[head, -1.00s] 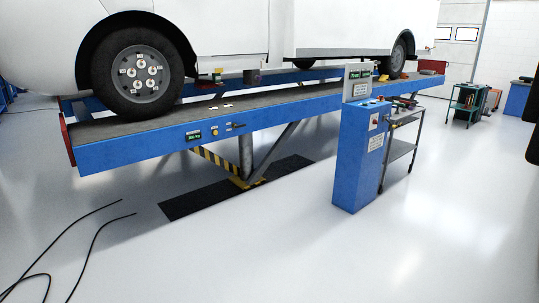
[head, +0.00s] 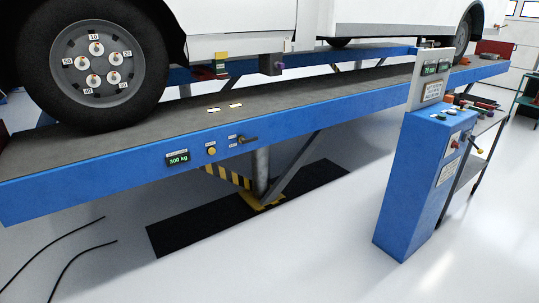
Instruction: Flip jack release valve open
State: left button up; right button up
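A small black lever (head: 249,140) sticks out from the side of the blue lift beam (head: 95,178), beside two small white labels. It points to the right, and its labels are too small to read. It looks like the jack release valve, but I cannot tell for sure. A yellow button (head: 211,151) and a green display (head: 178,160) reading 300 kg are to its left on the same beam. Neither of my grippers is in view.
A blue control cabinet (head: 410,185) stands at right, with a cart of tools (head: 478,125) behind it. A motorhome wheel (head: 95,60) rests on the platform. Black cables (head: 60,275) lie at lower left. The floor in front is clear.

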aim_at(244, 141)
jog(key=i+l+u, duration=0.15)
jog(key=i, duration=0.45)
jog(key=i+l, duration=0.2)
jog(key=i, duration=1.1)
jog(key=i+l+z, duration=0.15)
jog(key=i, duration=1.15)
